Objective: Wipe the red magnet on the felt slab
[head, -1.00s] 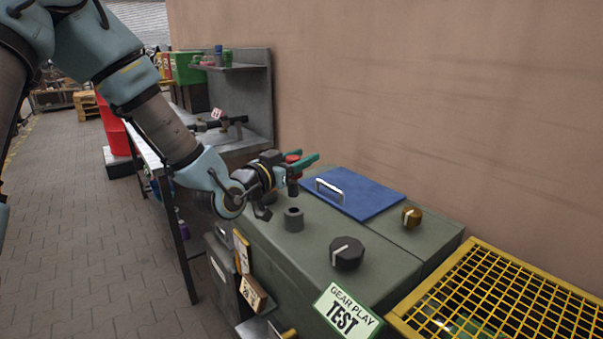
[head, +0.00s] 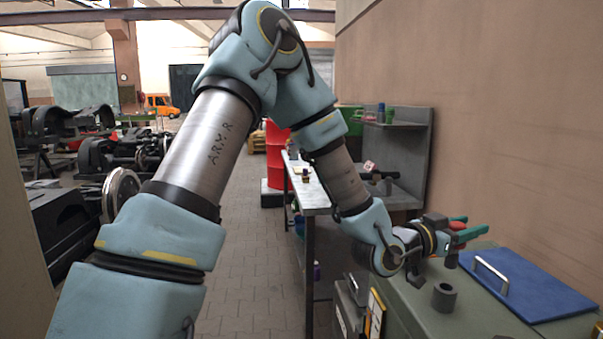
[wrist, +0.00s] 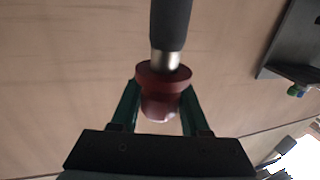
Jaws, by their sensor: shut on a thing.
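My gripper (head: 468,227) has green fingers and is shut on the red magnet (head: 457,226) above the grey-green cabinet top. In the wrist view the red magnet (wrist: 163,88) sits between the two fingers, with a metal collar and a dark handle (wrist: 170,25) running up from it. Its far side is hidden. A blue slab (head: 535,283) with a metal handle lies on the cabinet to the right of my gripper.
A dark hollow cylinder (head: 444,298) stands on the grey-green cabinet (head: 405,301) below my gripper. A metal workbench (head: 308,192) with small items lies beyond, with a shelf unit (head: 408,150) behind it. The wall (head: 480,110) is close on the right. The paved aisle (head: 254,250) is clear.

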